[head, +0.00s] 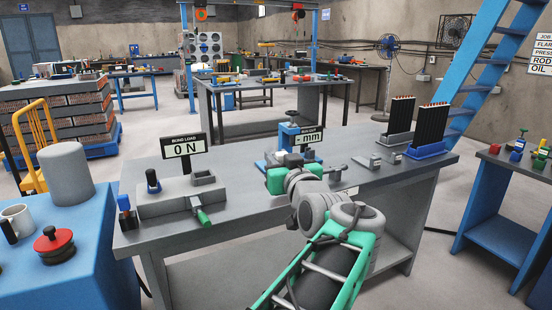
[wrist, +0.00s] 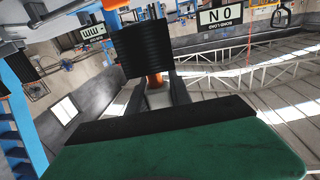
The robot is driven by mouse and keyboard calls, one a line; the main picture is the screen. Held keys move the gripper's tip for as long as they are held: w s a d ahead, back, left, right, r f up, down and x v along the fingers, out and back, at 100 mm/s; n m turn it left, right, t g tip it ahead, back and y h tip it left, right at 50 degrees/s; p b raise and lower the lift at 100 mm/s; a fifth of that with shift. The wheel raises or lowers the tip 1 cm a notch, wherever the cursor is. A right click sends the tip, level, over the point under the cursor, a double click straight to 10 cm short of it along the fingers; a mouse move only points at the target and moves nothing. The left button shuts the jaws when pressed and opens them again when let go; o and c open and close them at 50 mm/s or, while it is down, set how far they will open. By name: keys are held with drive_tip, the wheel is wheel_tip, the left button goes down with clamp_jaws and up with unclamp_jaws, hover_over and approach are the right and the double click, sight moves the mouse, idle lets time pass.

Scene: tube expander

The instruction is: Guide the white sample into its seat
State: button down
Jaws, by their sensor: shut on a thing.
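My gripper (head: 287,164) is above the back part of the grey workbench, in front of the small blue press fixture (head: 289,130) beside the "- mm" sign. It is shut. In the wrist view a small pale piece (wrist: 157,98) shows between dark parts, below an orange piece and a black ribbed block (wrist: 147,48). I take the pale piece as the white sample in my grip, but most of it is hidden. In the head view my gripper covers it. The seat cannot be made out clearly, and I cannot tell whether the sample touches it.
The grey workbench (head: 245,207) holds a load fixture (head: 180,197) with a green handle at left, under a "0 N" sign (head: 184,146). Black-rod racks (head: 428,130) stand at right, near small metal blocks (head: 369,160). A blue table with a grey cylinder (head: 66,174) is at left.

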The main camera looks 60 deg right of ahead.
drive_tip(key=w+d+f+b, duration=0.1)
drive_tip(key=w+d+f, duration=0.1)
drive_tip(key=w+f, duration=0.2)
drive_tip(key=w+d+f+b, duration=0.2)
drive_tip(key=w+f, duration=0.1)
drive_tip(key=w, duration=0.1)
drive_tip(key=w+d+f+b, duration=0.1)
drive_tip(key=w+d+f, duration=0.2)
drive_tip(key=f, duration=0.1)
drive_tip(key=shift+w+f, duration=0.3)
drive_tip(key=shift+w, duration=0.1)
drive_tip(key=shift+w+d+f+b, duration=0.1)
drive_tip(key=shift+f+b, duration=0.2)
drive_tip(key=shift+f, duration=0.15)
drive_tip(key=shift+f+b, duration=0.3)
drive_tip(key=shift+b, duration=0.05)
drive_tip(key=c, duration=1.2)
unclamp_jaws()
drive_tip(key=shift+o, duration=0.2)
drive_tip(key=shift+r+p, duration=0.15)
drive_tip(key=shift+p, duration=0.15)
